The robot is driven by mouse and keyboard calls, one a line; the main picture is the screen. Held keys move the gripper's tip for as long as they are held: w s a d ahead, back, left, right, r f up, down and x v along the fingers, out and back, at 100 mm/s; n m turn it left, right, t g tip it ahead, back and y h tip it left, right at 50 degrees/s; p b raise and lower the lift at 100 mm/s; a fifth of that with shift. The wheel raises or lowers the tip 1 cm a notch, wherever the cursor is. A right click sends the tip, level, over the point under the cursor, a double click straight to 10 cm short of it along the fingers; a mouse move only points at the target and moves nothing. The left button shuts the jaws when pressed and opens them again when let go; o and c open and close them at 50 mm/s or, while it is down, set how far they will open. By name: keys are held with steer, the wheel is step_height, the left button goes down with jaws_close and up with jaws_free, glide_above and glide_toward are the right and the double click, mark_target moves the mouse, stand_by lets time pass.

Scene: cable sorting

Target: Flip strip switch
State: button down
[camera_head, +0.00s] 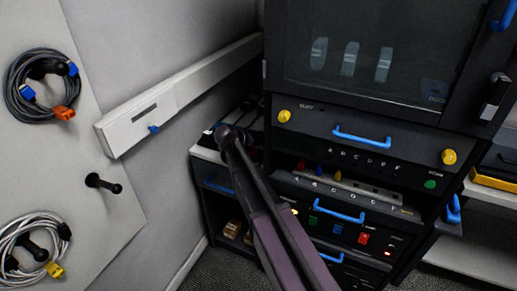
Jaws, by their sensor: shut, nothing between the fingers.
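My dark gripper (225,135) reaches up from the lower middle. Its tip is over the top of a low dark cabinet with a white edge (205,154), at the left of the rack. It looks shut and holds nothing. Small dark items lie on the cabinet top around the tip, partly hidden by my arm; I cannot tell whether one is the strip or its switch. A grey strip (362,190) with small dark openings sits in the rack, right of my arm. No switch can be made out on it.
The rack (320,118) has blue handles, yellow knobs and lit buttons. A white wall duct (190,88) with a blue knob (153,129) runs along the left wall. A dark cable coil (18,88) and a pale cable coil (20,232) hang at the left.

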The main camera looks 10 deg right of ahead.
mark_target(254, 151)
steer(key=shift+s+a+r+p, duration=0.1)
steer(key=shift+s+r+p, duration=0.05)
steer(key=shift+r+p, duration=1.1)
steer(key=shift+s+a+r+p, duration=0.1)
steer(key=shift+r+p, duration=1.1)
steer(key=shift+r, duration=0.05)
